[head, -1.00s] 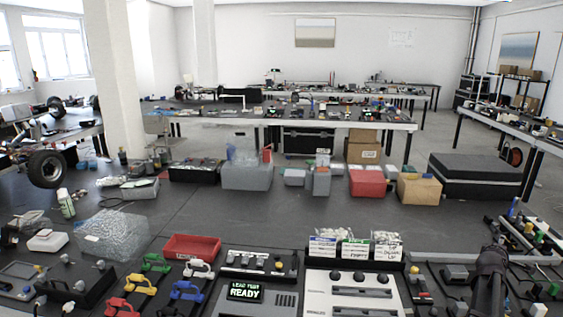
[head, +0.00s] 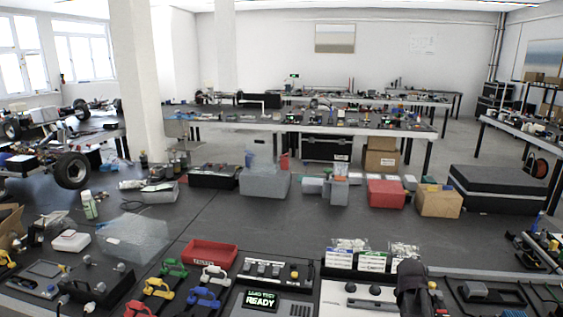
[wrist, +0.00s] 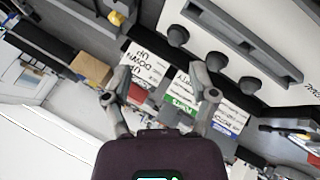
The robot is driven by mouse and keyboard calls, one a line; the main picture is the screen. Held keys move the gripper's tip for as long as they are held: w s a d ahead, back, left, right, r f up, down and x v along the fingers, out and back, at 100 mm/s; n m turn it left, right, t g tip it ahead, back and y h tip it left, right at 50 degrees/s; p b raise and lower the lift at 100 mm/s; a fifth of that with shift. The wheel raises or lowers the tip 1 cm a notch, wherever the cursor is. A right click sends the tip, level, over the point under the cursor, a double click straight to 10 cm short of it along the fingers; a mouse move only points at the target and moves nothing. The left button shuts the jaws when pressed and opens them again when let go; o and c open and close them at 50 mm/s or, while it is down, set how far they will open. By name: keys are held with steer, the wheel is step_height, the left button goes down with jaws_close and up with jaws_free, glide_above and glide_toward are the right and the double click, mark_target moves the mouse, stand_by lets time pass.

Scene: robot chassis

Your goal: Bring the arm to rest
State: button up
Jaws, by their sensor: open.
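My gripper (wrist: 160,82) is in the wrist view, its two grey fingers spread apart with nothing between them. Beyond the fingers are label cards (wrist: 145,64) in a dark holder. In the head view, a dark part of my arm (head: 411,285) rises at the lower right, in front of the bench with the white panel (head: 350,300). The fingertips cannot be made out in the head view.
A red tray (head: 210,253) and a "leak test ready" display (head: 262,299) are left of my arm. The card holder (head: 360,262) stands close by. A cardboard box (head: 438,201) and a black case (head: 503,188) lie farther back. The dark surface between is mostly clear.

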steer(key=s+a+g+y, duration=0.1)
steer(key=s+a, duration=0.3)
steer(key=a, duration=0.5)
steer(key=s+a+f+m+g+y+p, duration=0.1)
steer(key=s+a, duration=0.3)
steer(key=a, duration=0.5)
steer(key=s+a+m+g+y, duration=0.1)
steer(key=s+a+g+y, duration=0.2)
steer(key=a, duration=0.6)
steer(key=shift+s+a+f+p, duration=0.3)
steer(key=shift+s+f+p, duration=0.1)
steer(key=shift+s, duration=0.5)
